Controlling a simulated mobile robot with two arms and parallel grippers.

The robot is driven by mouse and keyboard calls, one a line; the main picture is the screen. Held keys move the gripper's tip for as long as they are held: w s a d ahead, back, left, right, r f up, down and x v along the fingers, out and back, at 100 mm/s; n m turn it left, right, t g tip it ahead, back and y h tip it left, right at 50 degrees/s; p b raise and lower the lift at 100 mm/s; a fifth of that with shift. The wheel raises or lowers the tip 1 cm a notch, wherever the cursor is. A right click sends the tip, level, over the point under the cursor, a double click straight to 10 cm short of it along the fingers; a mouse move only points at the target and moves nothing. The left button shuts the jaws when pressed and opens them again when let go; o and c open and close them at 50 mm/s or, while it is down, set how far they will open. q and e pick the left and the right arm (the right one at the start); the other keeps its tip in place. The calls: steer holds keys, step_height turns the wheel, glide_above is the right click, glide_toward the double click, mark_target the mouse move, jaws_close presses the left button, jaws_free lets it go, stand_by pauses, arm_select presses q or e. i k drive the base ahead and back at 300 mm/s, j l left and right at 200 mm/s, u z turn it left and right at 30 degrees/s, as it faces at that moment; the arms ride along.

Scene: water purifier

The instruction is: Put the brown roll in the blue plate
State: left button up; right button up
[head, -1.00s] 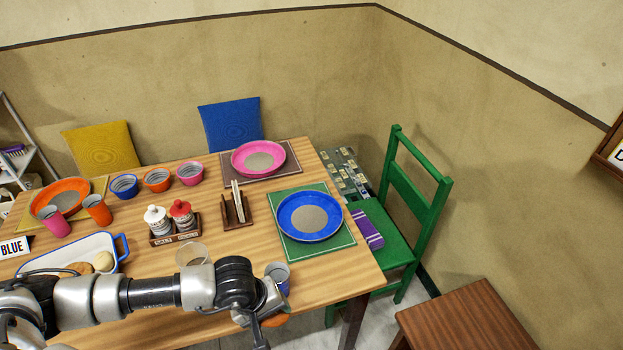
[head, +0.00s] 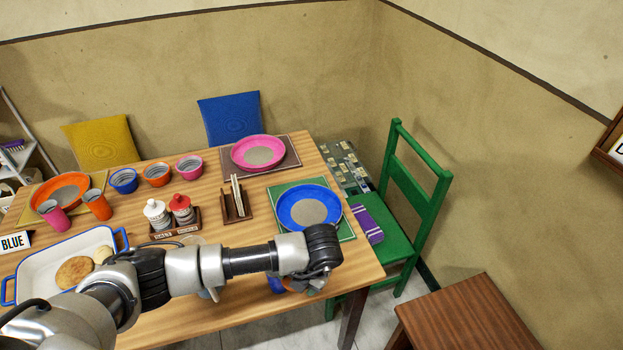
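The blue plate (head: 309,208) with a grey centre sits on a green mat at the table's right side and is empty. My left arm reaches in from the lower left. My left gripper (head: 312,288) is below and in front of the plate, near the table's front edge. Its fingers are mostly hidden by the wrist. A small orange-brown patch (head: 291,284) shows beside the gripper; I cannot tell whether it is a held roll. A round tan-brown bread (head: 75,271) and a paler piece (head: 102,254) lie in the white tray (head: 32,277). My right gripper is not in view.
A blue cup (head: 276,285) is partly hidden by my wrist. A green chair (head: 405,205) stands to the right of the table.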

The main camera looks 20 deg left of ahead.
mark_target(309, 212)
steer(key=i+j, duration=0.2)
steer(key=i, duration=0.3)
steer(key=i+j, duration=0.2)
steer(key=i, duration=0.25)
